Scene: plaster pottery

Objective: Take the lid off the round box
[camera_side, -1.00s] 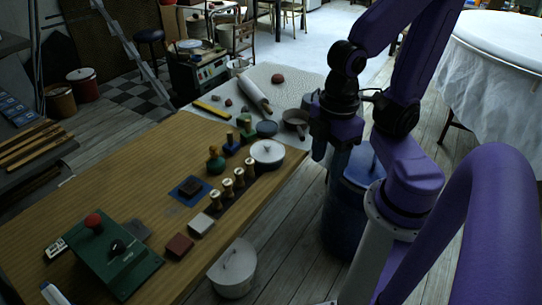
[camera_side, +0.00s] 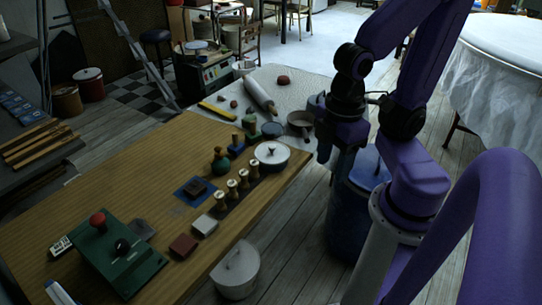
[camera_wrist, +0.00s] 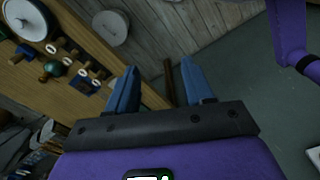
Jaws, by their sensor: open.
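The round box (camera_side: 271,158) is white with a flat lid (camera_side: 270,150) and a small dark knob on top. It stands near the table's right edge with the lid on. In the wrist view the lid (camera_wrist: 26,19) shows at the upper left, partly cut off. My gripper (camera_wrist: 159,67) is open, with two blue fingers apart and nothing between them. In the side view my gripper (camera_side: 324,154) hangs to the right of the box, past the table edge and clear of the box.
Wooden-handled stamps (camera_side: 232,188) stand in a row beside the box. A grey pan (camera_side: 300,120) and a rolling pin (camera_side: 260,96) lie behind. A white lidded bucket (camera_side: 236,272) stands on the floor, and a blue barrel (camera_side: 348,215) stands below my arm.

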